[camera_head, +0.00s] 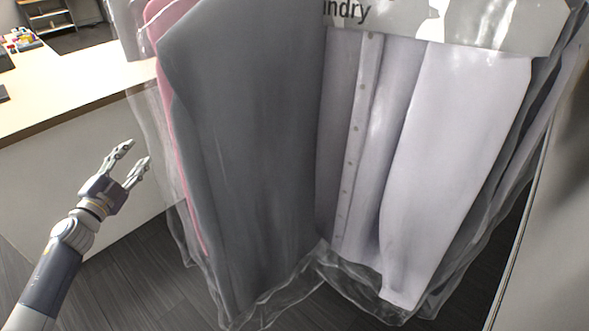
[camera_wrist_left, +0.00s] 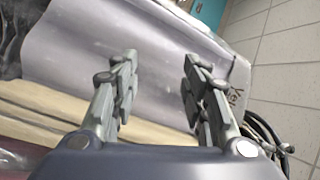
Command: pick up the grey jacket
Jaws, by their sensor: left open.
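The grey jacket (camera_head: 245,150) hangs in clear plastic in the middle of the head view, its top cut off by the frame edge. My left gripper (camera_head: 136,163) is open and empty, to the left of the jacket and apart from it in the picture. In the left wrist view the two fingers of my left gripper (camera_wrist_left: 158,85) are spread with nothing between them. Behind them is a pale, shiny surface with some lettering, too unclear to name. My right gripper is not in view.
A white shirt (camera_head: 455,140) in clear plastic hangs right of the jacket, and a pink garment (camera_head: 180,130) shows at its left edge. A counter (camera_head: 75,85) stands at the left. Dark floor (camera_head: 130,280) shows below. A pale panel (camera_head: 550,230) is at the far right.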

